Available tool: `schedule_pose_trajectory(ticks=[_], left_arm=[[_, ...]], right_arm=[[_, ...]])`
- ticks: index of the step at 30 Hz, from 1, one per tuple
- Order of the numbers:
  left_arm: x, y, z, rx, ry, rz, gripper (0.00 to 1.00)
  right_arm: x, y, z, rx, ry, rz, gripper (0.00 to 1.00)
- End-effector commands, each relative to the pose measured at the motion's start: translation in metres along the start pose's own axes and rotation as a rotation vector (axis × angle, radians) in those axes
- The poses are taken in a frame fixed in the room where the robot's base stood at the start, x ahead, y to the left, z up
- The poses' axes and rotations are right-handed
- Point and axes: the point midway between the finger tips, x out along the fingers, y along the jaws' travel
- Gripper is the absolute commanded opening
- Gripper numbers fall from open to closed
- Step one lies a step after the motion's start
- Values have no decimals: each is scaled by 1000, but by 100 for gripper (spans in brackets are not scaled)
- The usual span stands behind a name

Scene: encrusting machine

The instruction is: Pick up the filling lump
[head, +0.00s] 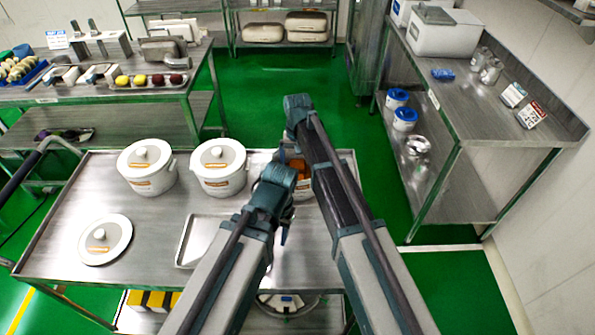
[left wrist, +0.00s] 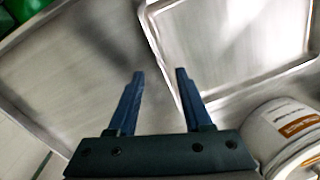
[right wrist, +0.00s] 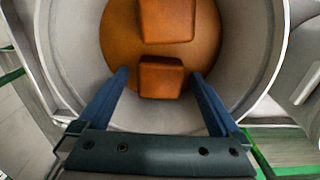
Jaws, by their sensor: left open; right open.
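The orange-brown filling lump (right wrist: 161,78) is a small block inside an open white pot (right wrist: 262,45), seen in the right wrist view. A second, larger block (right wrist: 167,20) lies just beyond it, on a round orange-brown mass (right wrist: 118,35). My right gripper (right wrist: 160,73) is open, with one finger on each side of the nearer lump and a gap on both sides. In the head view my arms partly hide the pot, and some orange filling (head: 300,168) shows. My left gripper (left wrist: 160,73) is open and empty near a metal tray (left wrist: 165,72).
Two lidded white pots (head: 146,180) (head: 222,178) stand on the steel cart (head: 60,215) to the left. A loose lid (head: 105,240) lies in front of them. Side tables (head: 490,130) stand right and back left. The green floor between is clear.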

Motion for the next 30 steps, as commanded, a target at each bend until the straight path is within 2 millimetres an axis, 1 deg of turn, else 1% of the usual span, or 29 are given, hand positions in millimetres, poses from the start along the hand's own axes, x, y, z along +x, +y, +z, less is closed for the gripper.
schedule_pose_trajectory(ticks=[3, 4, 19, 26, 30], left_arm=[[-1, 0, 0, 0, 0, 0, 50], [-1, 0, 0, 0, 0, 0, 50], [-1, 0, 0, 0, 0, 0, 50], [-2, 0, 0, 0, 0, 0, 50], [-6, -1, 0, 0, 0, 0, 50]], right_arm=[[-1, 0, 0, 0, 0, 0, 99], [-1, 0, 0, 0, 0, 0, 96], [-1, 0, 0, 0, 0, 0, 6], [-2, 0, 0, 0, 0, 0, 5], [-6, 0, 0, 0, 0, 0, 5]])
